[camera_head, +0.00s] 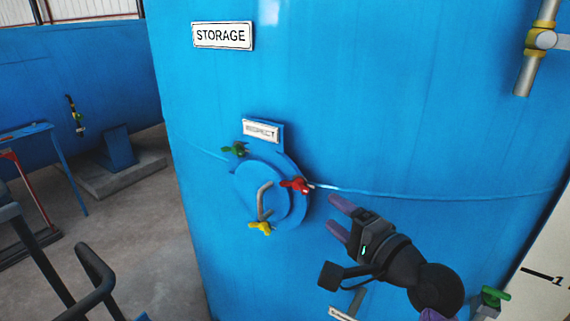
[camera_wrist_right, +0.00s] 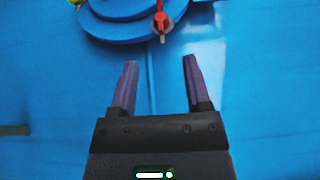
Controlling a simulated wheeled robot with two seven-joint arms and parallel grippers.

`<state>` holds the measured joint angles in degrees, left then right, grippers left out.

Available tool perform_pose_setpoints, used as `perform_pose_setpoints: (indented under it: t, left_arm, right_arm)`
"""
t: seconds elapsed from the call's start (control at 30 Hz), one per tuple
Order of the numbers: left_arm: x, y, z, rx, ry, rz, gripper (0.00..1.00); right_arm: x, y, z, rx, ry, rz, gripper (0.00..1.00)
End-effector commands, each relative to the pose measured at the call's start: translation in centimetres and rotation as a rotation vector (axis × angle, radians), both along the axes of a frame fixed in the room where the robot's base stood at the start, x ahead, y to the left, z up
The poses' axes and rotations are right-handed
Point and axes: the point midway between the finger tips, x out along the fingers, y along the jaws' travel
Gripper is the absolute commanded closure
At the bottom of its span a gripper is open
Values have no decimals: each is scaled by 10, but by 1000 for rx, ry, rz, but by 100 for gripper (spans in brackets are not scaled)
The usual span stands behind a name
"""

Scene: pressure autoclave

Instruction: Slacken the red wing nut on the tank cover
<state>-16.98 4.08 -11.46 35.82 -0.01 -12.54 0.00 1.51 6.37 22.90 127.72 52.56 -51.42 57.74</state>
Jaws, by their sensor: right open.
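The red wing nut (camera_head: 297,185) sits on the right edge of the round blue tank cover (camera_head: 262,170). In the right wrist view the red wing nut (camera_wrist_right: 161,20) is at the top, beyond the fingertips, with the cover (camera_wrist_right: 120,28) behind it. My right gripper (camera_head: 337,216) is open and empty, to the right of and below the red wing nut, apart from it. Its two purple fingers (camera_wrist_right: 161,62) point toward the cover, with the wing nut roughly in line with the gap. My left gripper is not in view.
A green wing nut (camera_head: 234,149) and a yellow wing nut (camera_head: 260,228) also sit on the cover's edge, around a bent handle (camera_head: 264,200). A small sign (camera_head: 262,131) is above. A green-handled valve (camera_head: 493,296) is at the lower right. The tank wall around the gripper is clear.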

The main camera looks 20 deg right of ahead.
Motion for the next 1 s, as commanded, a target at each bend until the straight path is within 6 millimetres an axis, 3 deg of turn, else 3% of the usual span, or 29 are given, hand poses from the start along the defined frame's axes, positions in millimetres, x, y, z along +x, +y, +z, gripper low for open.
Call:
perform_pose_setpoints:
  t: [0.4,0.53,0.8,1.0]
  left_arm:
    - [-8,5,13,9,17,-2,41]
    - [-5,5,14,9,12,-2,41]
    - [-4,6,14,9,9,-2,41]
    - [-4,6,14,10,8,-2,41]
  right_arm:
    - [82,23,-1,3,0,2,38]
    - [92,26,-2,0,0,2,38]
    - [93,26,-3,-1,1,1,38]
    - [93,26,-3,-1,1,1,81]
